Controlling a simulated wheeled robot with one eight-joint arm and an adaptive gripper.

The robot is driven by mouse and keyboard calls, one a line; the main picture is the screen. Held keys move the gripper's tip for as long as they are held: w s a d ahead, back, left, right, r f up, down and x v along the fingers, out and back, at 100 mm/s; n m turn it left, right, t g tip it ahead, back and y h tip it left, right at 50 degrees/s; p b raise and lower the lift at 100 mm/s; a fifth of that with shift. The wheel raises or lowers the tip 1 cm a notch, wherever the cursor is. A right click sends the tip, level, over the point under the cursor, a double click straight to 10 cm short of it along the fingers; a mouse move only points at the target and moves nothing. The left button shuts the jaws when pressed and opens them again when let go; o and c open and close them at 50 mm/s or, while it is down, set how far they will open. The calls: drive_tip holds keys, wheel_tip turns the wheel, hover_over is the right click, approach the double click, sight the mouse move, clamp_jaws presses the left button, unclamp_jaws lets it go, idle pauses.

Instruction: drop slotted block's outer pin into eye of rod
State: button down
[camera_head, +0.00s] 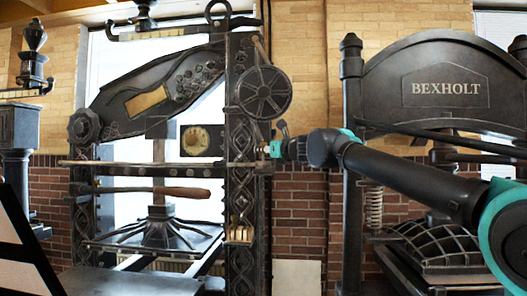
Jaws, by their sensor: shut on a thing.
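My gripper (266,149) is at the end of my arm, beside the right column of the left press. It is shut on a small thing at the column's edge. The held part is too small and too dark to identify. A pale brass block with upright slots (240,230) sits low on that column, below my gripper. A long thin horizontal rod (120,163) crosses the left press at about my gripper's height, and its right end is near the gripper. I cannot make out the outer pin or an eye in the rod.
A spoked round wheel (264,93) is on the column just above my gripper. A wooden-handled bar (170,191) crosses below the rod. The BEXHOLT press (445,88) stands at the right, behind my arm. Brick wall (298,215) shows between the presses, where there is open room.

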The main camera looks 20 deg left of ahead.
drive_tip(key=shift+f, duration=0.7)
idle(0.4)
drive_tip(key=c, duration=0.7)
unclamp_jaws()
drive_tip(key=shift+r, duration=0.1)
idle(0.4)
drive_tip(key=shift+r, duration=2.4)
